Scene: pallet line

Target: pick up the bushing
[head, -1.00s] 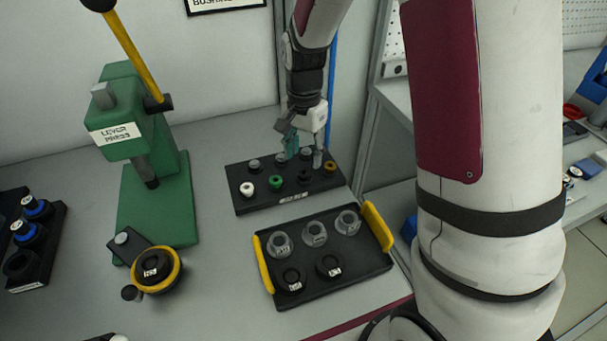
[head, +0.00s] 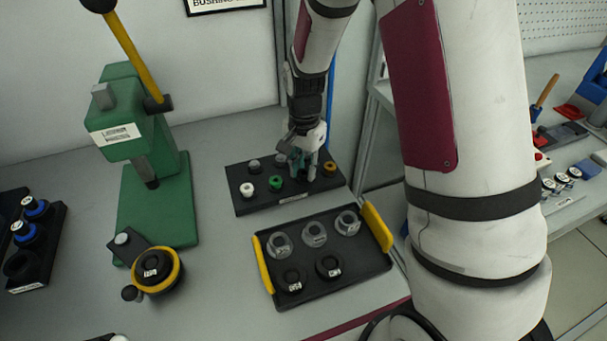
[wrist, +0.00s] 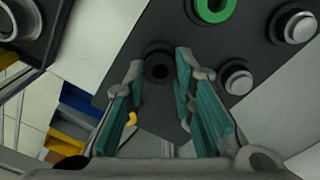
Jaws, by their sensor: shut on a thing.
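My gripper (head: 311,172) is low over the black bushing rack (head: 242,207) in the head view. In the wrist view my gripper (wrist: 160,72) has its fingertips on either side of a black bushing (wrist: 158,59) with a dark bore, and it is shut on it. The bushing looks to be still at the rack; whether it is clear of its seat I cannot tell. In the head view the gripper hides it. A white bushing (head: 247,189), a green bushing (head: 276,183) and an orange bushing (head: 330,168) sit in the rack.
A black tray with yellow handles (head: 345,282) holds several grey and black round parts in front of the rack. A green lever press (head: 150,205) stands to the left. A blue upright post (head: 331,85) is behind my arm.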

